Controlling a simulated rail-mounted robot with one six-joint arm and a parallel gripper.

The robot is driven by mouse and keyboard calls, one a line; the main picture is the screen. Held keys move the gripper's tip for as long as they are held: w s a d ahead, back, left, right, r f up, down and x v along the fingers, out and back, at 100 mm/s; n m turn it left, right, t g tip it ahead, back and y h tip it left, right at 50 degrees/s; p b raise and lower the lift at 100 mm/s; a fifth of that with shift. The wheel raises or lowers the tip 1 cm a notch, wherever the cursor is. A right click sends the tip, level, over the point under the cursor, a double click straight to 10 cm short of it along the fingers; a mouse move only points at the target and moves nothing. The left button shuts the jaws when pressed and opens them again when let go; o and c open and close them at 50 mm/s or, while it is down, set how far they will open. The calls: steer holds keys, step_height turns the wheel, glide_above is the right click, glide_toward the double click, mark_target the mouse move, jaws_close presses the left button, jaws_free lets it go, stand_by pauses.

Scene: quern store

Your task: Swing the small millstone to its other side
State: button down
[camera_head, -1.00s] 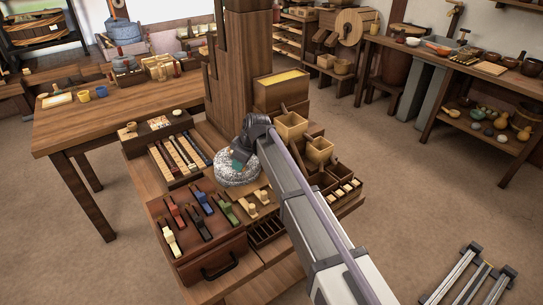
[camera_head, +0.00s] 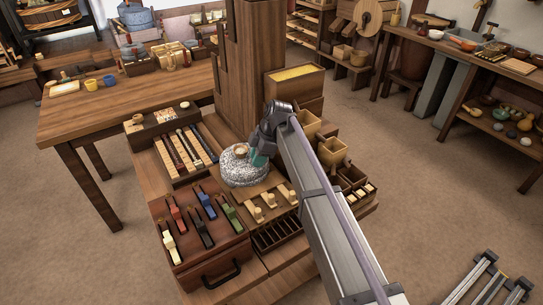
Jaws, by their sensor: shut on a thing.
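The small millstone (camera_head: 238,175) is a round, speckled grey-white stone lying flat on the wooden bench at the foot of the thick post. A pale wooden knob (camera_head: 242,149) shows on its top. My gripper (camera_head: 259,158), with teal fingertips, is down at the stone's right upper edge and shut on it. What exactly sits between the fingers, perhaps a handle, is hidden by the fingers and wrist. My arm reaches in from the lower right and covers the area right of the stone.
The thick stepped post (camera_head: 243,70) stands right behind the stone. A board with pale pegs (camera_head: 258,214) lies close in front. A brown case with coloured-handled tools (camera_head: 195,240) is front left, a slotted tray (camera_head: 185,150) left. Wooden boxes (camera_head: 332,151) stand right, beyond my arm.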

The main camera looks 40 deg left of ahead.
stand_by(0.4)
steer(key=c, duration=0.9)
jaws_free()
steer(key=p+v, duration=1)
steer(key=v, duration=0.1)
steer(key=shift+s, duration=0.1)
